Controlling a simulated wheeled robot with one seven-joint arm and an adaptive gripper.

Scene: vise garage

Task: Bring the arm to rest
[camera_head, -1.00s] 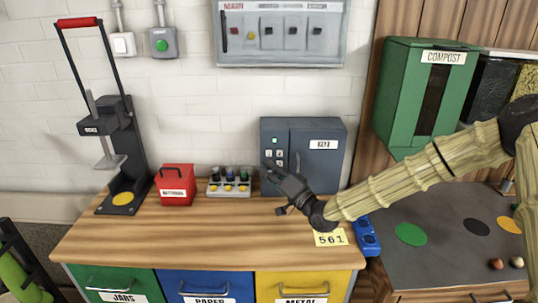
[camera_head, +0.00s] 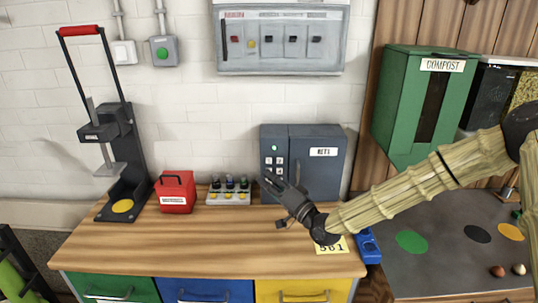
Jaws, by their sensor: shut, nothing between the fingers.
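My gripper (camera_head: 272,184) is at the end of my arm, which reaches in from the right over the wooden bench top (camera_head: 190,250). The gripper points left and up, in front of the lower left part of the grey key box (camera_head: 322,170) with its keypad. It looks shut and holds nothing. My wrist partly hides the yellow number card (camera_head: 336,245) at the bench's right edge. Whether the fingertips touch the key box cannot be told.
A red box (camera_head: 176,193) and a grey tray of buttons (camera_head: 229,197) stand left of my gripper. A tall black press (camera_head: 122,150) stands farther left. A green compost bin (camera_head: 405,110) hangs above my arm. The front of the bench top is clear.

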